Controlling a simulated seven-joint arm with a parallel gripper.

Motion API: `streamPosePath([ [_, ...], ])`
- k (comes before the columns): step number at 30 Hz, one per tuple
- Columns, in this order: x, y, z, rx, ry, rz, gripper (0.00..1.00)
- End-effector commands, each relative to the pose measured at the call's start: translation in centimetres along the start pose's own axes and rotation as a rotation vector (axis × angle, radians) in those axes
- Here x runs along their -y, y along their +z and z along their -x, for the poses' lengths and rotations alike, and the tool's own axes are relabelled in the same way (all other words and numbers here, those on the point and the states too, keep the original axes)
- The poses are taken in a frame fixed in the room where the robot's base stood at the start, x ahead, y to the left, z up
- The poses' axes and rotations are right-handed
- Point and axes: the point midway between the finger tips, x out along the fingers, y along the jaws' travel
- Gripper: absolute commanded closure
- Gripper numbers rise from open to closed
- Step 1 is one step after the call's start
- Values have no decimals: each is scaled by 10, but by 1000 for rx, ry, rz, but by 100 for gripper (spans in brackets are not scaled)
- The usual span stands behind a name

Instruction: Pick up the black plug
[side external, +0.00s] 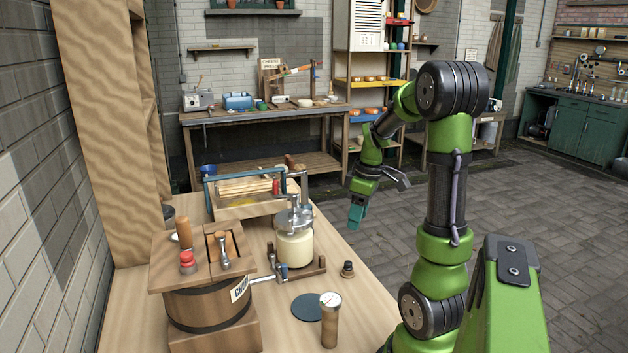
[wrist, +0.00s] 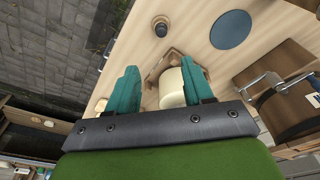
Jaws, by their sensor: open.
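The black plug (side external: 347,269) is a small dark round piece standing upright on the wooden table, right of the glass jar. In the wrist view the plug (wrist: 160,27) shows near the top middle, beyond the fingertips. My gripper (side external: 357,222) hangs above the table's right edge, higher than the plug and apart from it. In the wrist view the two teal fingers of my gripper (wrist: 160,63) are spread wide, with nothing held between them.
The cream-filled jar (side external: 295,245) with a metal lid stands in a wooden holder left of the plug. A dark blue disc (side external: 307,307), a wood-bodied gauge (side external: 330,322) and a wooden churn (side external: 208,303) are nearer the front. Bare table surrounds the plug.

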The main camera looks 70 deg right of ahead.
Motion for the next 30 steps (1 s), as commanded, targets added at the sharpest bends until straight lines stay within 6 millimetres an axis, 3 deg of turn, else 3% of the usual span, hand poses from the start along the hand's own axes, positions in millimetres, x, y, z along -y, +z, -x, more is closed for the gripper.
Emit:
streamPosePath([
  [3,1,1,-29,5,-5,-2,49],
  [9,1,1,-67,3,-4,-1,49],
  [17,1,2,-87,1,-2,-2,49],
  [26,4,6,-129,2,-3,-3,49],
  [30,4,6,-136,0,-1,-2,49],
])
